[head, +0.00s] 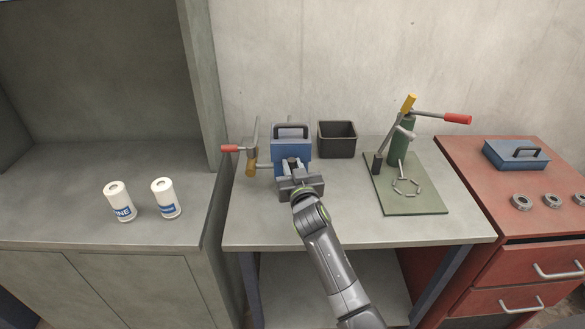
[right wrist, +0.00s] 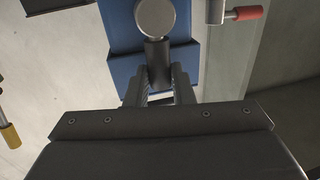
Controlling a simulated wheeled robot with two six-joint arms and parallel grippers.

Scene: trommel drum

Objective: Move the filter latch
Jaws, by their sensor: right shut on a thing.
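The blue machine (head: 291,152) with a dark top handle stands on the grey bench, and its blue body also shows in the right wrist view (right wrist: 121,70). My right gripper (head: 293,168) is at the front of it. In the right wrist view, my right gripper's fingers (right wrist: 158,84) are closed around a short dark stem (right wrist: 157,52), which I take to be the filter latch. A round grey end (right wrist: 155,18) shows just beyond the stem. In the head view the gripper hides most of the latch. My left gripper is not in view.
A red-handled lever (head: 230,149) sticks out left of the machine. A black bin (head: 337,139) stands behind right. A green press (head: 401,145) stands on a green plate (head: 420,203). Two white canisters (head: 166,198) stand on the left counter. The front right bench is clear.

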